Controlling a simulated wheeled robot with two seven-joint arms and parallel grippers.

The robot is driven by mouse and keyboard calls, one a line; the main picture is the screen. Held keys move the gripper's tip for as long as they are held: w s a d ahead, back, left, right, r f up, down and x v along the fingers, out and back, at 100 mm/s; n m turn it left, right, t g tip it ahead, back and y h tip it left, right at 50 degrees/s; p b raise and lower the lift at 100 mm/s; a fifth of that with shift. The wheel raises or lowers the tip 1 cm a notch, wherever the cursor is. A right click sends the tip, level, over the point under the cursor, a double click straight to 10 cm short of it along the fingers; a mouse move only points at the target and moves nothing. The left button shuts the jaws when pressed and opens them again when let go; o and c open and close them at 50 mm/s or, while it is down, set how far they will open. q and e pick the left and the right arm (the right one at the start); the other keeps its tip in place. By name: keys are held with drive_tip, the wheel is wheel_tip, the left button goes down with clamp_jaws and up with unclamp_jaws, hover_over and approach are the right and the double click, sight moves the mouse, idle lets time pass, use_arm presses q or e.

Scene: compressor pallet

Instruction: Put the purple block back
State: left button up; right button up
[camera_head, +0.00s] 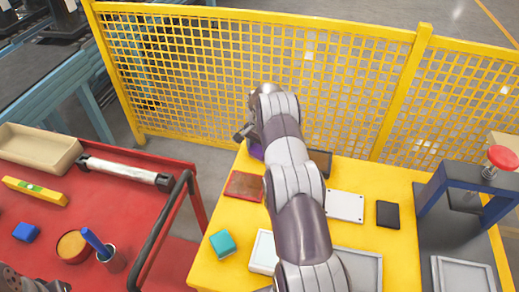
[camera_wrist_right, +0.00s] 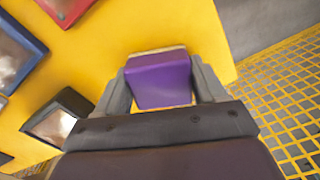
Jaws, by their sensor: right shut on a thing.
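The purple block (camera_wrist_right: 160,82) sits between the two fingers of my right gripper (camera_wrist_right: 160,88) in the right wrist view, with a finger against each side. The gripper is shut on it. Beyond the block is the yellow table top (camera_head: 385,175); I cannot tell whether the block touches it. In the head view a sliver of the purple block (camera_head: 256,151) shows at the table's far left corner, partly hidden by my right arm and gripper (camera_head: 247,137). My left gripper does not show clearly.
On the yellow table are a red-brown tray (camera_head: 244,186), a teal block (camera_head: 222,243), a white plate (camera_head: 344,206) and a black pad (camera_head: 388,215). A yellow mesh fence (camera_head: 200,60) stands close behind. A red cart (camera_head: 110,200) with several items is at left.

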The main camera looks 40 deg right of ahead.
drive_tip(key=shift+f, duration=0.1)
drive_tip(key=o, duration=1.1)
